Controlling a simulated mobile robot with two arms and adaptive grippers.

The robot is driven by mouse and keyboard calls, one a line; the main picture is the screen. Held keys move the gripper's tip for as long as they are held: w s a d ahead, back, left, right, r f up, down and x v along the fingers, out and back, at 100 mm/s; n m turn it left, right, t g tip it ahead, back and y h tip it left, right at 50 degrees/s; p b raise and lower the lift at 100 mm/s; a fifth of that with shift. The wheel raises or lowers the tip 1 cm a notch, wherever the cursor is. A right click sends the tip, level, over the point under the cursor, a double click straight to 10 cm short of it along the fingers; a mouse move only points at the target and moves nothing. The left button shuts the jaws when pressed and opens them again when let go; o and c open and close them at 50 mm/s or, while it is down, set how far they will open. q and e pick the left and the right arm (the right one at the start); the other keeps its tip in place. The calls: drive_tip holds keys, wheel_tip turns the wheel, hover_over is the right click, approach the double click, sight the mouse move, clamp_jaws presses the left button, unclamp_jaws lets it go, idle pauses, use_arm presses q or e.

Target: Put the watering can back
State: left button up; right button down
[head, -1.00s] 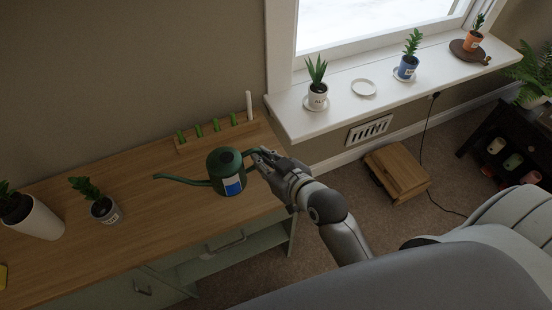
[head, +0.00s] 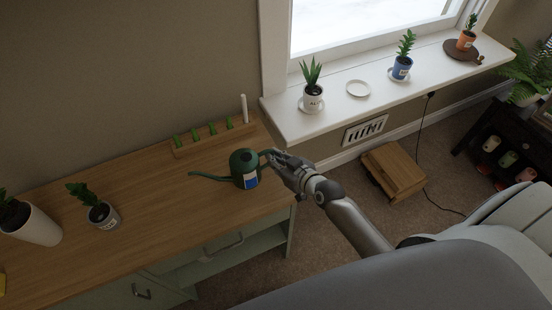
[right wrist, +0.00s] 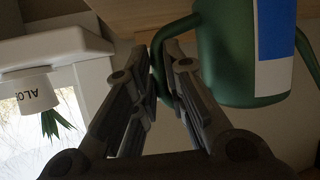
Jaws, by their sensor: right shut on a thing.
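The green watering can (head: 244,168) with a blue and white label is at the right end of the wooden cabinet top (head: 150,215), its spout pointing left. My right gripper (head: 272,160) is shut on its handle at the can's right side. In the right wrist view the can (right wrist: 235,50) fills the upper right, and the fingers of my right gripper (right wrist: 160,75) close around the handle. I cannot tell whether the can's base touches the cabinet top. My left gripper is not in view.
A wooden rack (head: 215,138) with green items and a white stick stands behind the can. A small potted plant (head: 103,214) and a white pot (head: 35,225) stand left. The windowsill (head: 330,115) holds an aloe pot (head: 313,98), an empty saucer (head: 358,88) and more pots.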

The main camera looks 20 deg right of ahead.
idle(0.3)
drive_tip(key=shift+f, duration=0.2)
drive_tip(key=c, duration=1.5)
unclamp_jaws()
drive_tip(key=shift+o, duration=0.2)
drive_tip(key=shift+r, duration=0.1)
drive_tip(key=shift+s+r, duration=0.1)
drive_tip(key=shift+s, duration=0.05)
drive_tip(key=b+v, duration=0.1)
drive_tip(key=v, duration=1)
drive_tip(key=shift+s, duration=0.35)
drive_tip(key=shift+d+r, duration=0.1)
drive_tip(key=shift+d, duration=0.05)
